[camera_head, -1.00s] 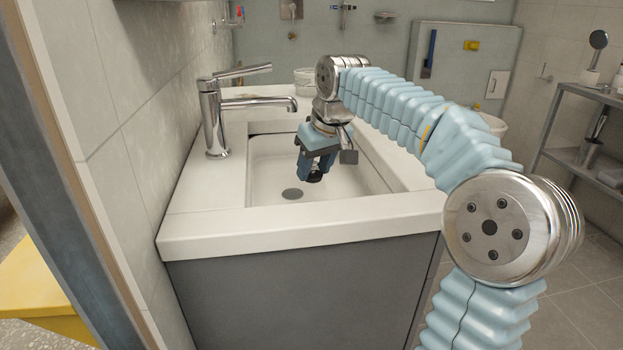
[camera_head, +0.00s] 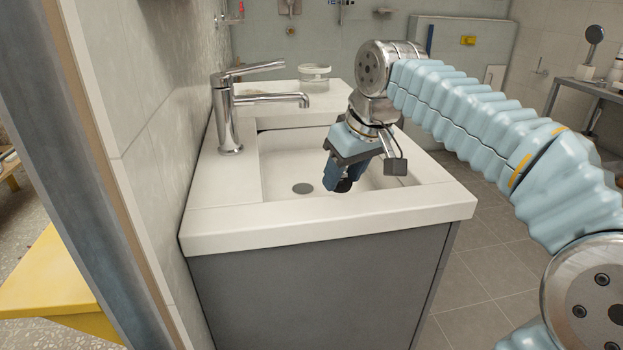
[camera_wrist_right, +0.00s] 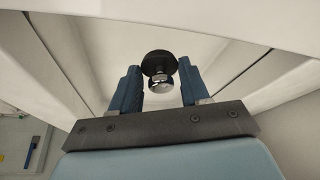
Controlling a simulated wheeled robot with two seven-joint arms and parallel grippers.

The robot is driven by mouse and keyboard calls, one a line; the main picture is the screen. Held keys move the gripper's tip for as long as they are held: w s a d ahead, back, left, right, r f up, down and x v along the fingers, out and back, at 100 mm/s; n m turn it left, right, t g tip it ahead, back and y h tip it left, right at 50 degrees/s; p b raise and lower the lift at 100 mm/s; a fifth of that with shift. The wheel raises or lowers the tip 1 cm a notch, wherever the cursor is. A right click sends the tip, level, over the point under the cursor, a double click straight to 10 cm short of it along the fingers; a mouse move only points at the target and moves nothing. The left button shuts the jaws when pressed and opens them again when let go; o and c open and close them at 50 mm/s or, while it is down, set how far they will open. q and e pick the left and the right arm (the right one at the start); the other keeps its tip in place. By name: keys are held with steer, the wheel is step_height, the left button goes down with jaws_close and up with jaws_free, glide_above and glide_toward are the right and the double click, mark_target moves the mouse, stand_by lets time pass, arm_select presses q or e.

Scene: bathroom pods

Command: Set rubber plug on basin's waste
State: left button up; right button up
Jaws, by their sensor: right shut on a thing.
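The white basin (camera_head: 390,207) is set in the counter, and its round grey waste (camera_head: 302,188) lies bare in the basin floor. My right gripper (camera_head: 342,184) points down over the basin, to the right of the waste in the head view. In the right wrist view, a black round rubber plug (camera_wrist_right: 159,62) with a shiny metal part shows between the blue fingers of my right gripper (camera_wrist_right: 160,80). The gripper is shut on this plug. In the head view the plug is a small dark shape (camera_head: 343,186) at the fingertips. My left gripper is not in view.
A chrome tap (camera_head: 228,115) stands at the basin's left, its spout reaching over the bowl. A pale round container (camera_head: 314,76) sits on the counter behind. A tiled wall closes the left side. A grey shelf (camera_head: 590,92) stands at right.

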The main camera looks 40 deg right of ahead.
glide_toward(302, 190)
step_height(302, 190, down, 3)
steer(key=shift+w+f, duration=0.1)
steer(key=shift+w+d+f+p, duration=0.1)
steer(key=shift+w+f+p, duration=0.2)
steer(key=shift+w+f, duration=0.8)
steer(key=shift+w+r, duration=0.1)
steer(key=shift+f, duration=0.25)
steer(key=o, duration=1)
steer(key=shift+o, duration=0.2)
steer(key=shift+r, duration=0.15)
